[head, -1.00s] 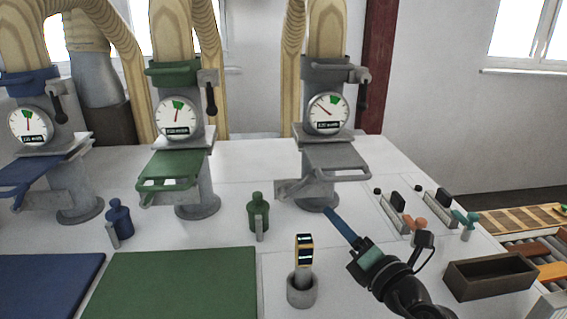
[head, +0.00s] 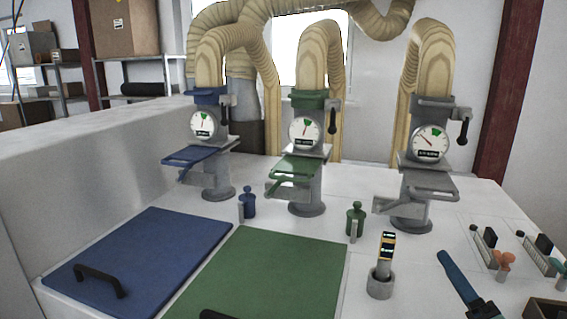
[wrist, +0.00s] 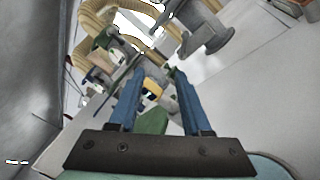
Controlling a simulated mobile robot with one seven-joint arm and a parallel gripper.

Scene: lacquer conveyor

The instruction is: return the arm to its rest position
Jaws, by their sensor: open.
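My gripper (wrist: 155,75) shows in the wrist view with its two blue fingers apart and nothing between them. In the head view my gripper (head: 444,258) is at the lower right, raised over the white bench top, with one blue finger side visible. Most of my arm is below the picture's lower edge.
Blue (head: 207,142), green (head: 305,150) and grey (head: 428,165) stations with dials and hoses line the back. A blue panel (head: 150,255) and a green panel (head: 275,275) lie at the front left. Small sliders (head: 484,246) and an open brown box (head: 548,308) are at the right.

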